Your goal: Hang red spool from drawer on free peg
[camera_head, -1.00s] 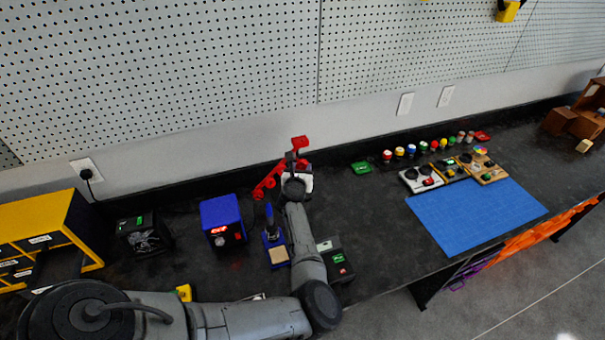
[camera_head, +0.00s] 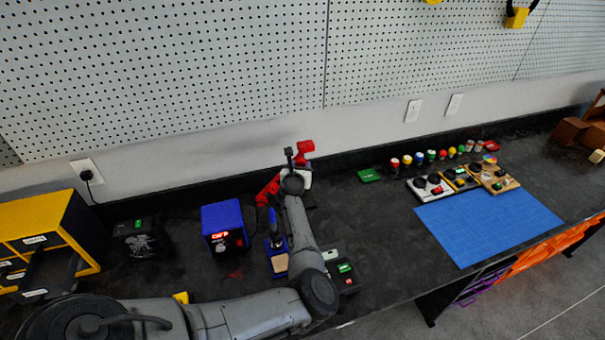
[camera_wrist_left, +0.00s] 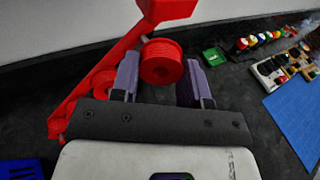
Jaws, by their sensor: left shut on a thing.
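My left gripper (camera_wrist_left: 160,80) is shut on a red spool (camera_wrist_left: 162,62), which sits between its two fingers. In the head view, my left gripper (camera_head: 297,166) is at the back of the bench, in front of the red spool rack (camera_head: 267,191). The rack also shows in the wrist view as a slanted red bar (camera_wrist_left: 82,96) with a red head (camera_wrist_left: 166,8) just above the held spool. Another red spool (camera_wrist_left: 103,82) hangs on the rack's lower left. A grey peg end (camera_wrist_left: 145,38) shows close to the held spool; I cannot tell whether the spool is around it. My right gripper is not in view.
A yellow drawer cabinet (camera_head: 62,220) with an open drawer stands at far left. A blue soldering station (camera_head: 222,218) and iron stand (camera_head: 277,262) are left of my arm. A blue mat (camera_head: 485,220) and several small parts lie at right. A pegboard wall (camera_head: 160,80) rises behind.

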